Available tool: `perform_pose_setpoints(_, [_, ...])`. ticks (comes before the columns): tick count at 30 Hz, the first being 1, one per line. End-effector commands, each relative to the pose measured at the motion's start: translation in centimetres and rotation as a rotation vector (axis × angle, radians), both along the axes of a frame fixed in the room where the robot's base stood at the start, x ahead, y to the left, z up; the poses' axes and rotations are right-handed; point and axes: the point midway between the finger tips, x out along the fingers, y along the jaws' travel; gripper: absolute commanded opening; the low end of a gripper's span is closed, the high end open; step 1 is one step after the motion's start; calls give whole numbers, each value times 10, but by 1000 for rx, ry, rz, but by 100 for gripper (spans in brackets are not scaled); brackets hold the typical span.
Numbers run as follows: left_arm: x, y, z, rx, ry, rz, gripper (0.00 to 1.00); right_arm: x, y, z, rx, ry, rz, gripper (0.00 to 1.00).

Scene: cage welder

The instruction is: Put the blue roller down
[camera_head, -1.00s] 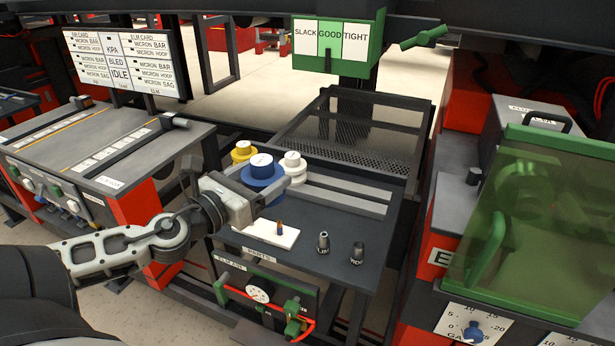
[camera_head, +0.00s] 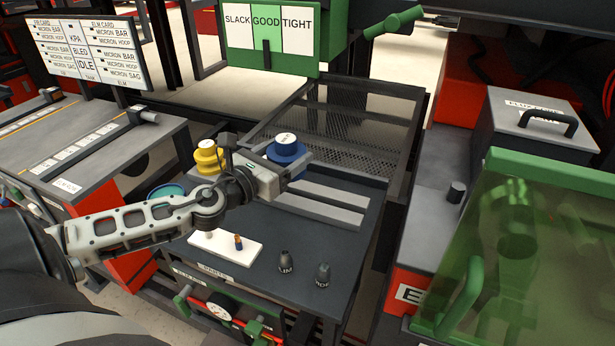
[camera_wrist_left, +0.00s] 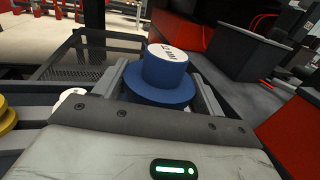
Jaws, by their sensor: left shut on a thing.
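The blue roller (camera_head: 287,152) has a wide flange and a white labelled top. My left gripper (camera_head: 284,169) is shut on it above the back part of the dark parts table (camera_head: 340,240). In the left wrist view the blue roller (camera_wrist_left: 160,75) sits upright between the two fingers (camera_wrist_left: 160,88). Whether its underside touches the table or the grey rails is hidden. A yellow roller (camera_head: 208,157) stands to the left, behind my left wrist. In the left wrist view a white roller (camera_wrist_left: 70,98) shows partly behind the gripper's body. My right gripper is not in view.
Two grey rails (camera_head: 325,198) run across the table. A white block with small pegs (camera_head: 225,246) and two dark nozzles (camera_head: 285,262) (camera_head: 322,275) stand at the front. A mesh tray (camera_head: 350,150) lies behind. A green-shielded machine (camera_head: 530,240) stands right.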

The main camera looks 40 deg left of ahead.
Motion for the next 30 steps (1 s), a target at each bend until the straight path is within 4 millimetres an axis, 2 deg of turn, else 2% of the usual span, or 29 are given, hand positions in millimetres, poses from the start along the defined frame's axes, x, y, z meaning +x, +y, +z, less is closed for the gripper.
perform_pose_setpoints(5, [34,-2,-12,-3,-8,2,27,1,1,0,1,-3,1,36])
perform_pose_setpoints(6, [40,-1,-26,-6,-7,4,27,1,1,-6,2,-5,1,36])
perform_pose_setpoints(12, [65,-3,-57,-4,-6,1,27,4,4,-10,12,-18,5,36])
perform_pose_setpoints(19, [77,-4,-71,-3,-5,1,27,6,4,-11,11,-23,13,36])
perform_pose_setpoints(24, [78,-4,-98,-3,-3,0,27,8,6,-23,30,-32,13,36])
perform_pose_setpoints(30, [78,-3,-100,0,-5,0,27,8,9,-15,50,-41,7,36])
